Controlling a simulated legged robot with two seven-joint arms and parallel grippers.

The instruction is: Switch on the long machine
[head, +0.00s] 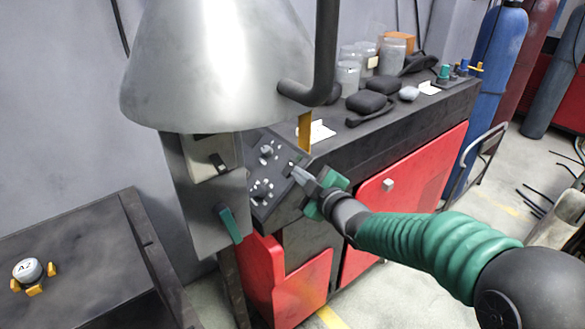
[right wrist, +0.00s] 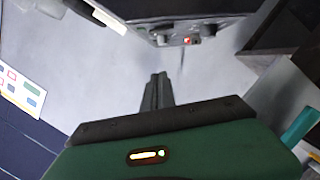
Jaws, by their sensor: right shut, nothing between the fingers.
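The long machine (head: 400,125) has a dark top and red doors and runs back along the wall. Its sloped dark control panel (head: 285,203) at the near end carries several pale knobs or buttons. My right gripper (head: 296,172) is shut and empty, its tips in front of the panel's right part; I cannot tell whether they touch it. In the right wrist view its closed fingers (right wrist: 158,92) point at a grey surface, below a dark strip with knobs and a small red spot (right wrist: 187,41). My left gripper is not in view.
A grey cone-shaped hood (head: 220,70) hangs left of the panel, above a box with a green lever (head: 229,222). Jars and black items (head: 370,101) lie on the machine's top. A dark table (head: 70,235) stands at left, gas cylinders (head: 495,70) at right.

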